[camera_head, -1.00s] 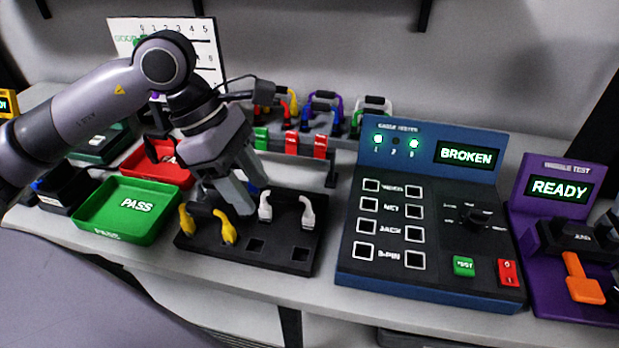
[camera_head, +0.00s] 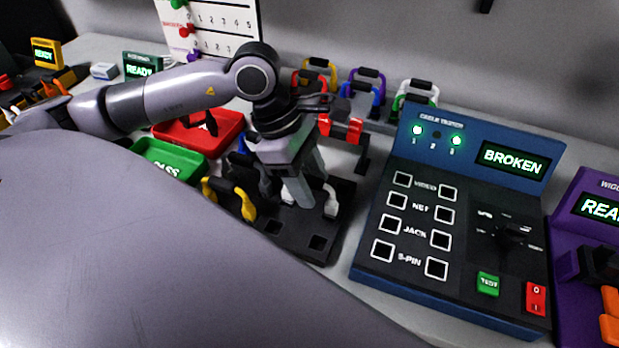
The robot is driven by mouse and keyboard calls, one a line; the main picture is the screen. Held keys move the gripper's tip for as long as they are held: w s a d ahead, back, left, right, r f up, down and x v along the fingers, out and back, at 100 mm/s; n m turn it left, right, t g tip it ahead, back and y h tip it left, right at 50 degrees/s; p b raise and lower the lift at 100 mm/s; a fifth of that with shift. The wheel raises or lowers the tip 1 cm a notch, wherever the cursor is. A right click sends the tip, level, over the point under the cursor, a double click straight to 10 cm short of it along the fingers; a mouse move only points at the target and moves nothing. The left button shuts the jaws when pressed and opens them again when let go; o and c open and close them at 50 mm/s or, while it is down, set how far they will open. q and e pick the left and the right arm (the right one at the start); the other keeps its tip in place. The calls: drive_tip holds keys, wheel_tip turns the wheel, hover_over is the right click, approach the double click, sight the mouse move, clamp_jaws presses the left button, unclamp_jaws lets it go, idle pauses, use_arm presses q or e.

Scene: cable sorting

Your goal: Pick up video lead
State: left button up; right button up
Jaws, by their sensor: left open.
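My left gripper (camera_head: 284,190) is open, pointing down over the black lead holder (camera_head: 289,236) with its fingers spread. A white-ended lead (camera_head: 331,203) stands in the holder just right of the fingers, partly hidden by them. A yellow-ended lead (camera_head: 247,204) stands in the holder to the left of the fingers. A bit of blue (camera_head: 242,144) shows behind the gripper, mostly hidden. No lead is visibly held. I cannot tell which lead is the video lead. My right gripper is not in view.
The blue cable tester (camera_head: 372,257) reads BROKEN and stands right of the holder; a purple tester (camera_head: 562,240) is farther right. Red (camera_head: 232,120) and green (camera_head: 150,148) trays lie left. A rear rack holds several coloured leads, including a purple one (camera_head: 368,76).

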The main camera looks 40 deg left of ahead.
use_arm(q)
clamp_jaws()
drive_tip(key=shift+r, duration=0.1)
wheel_tip(320, 180, up, 23)
drive_tip(key=p, duration=0.2)
drive_tip(key=shift+p, duration=0.4)
idle(0.4)
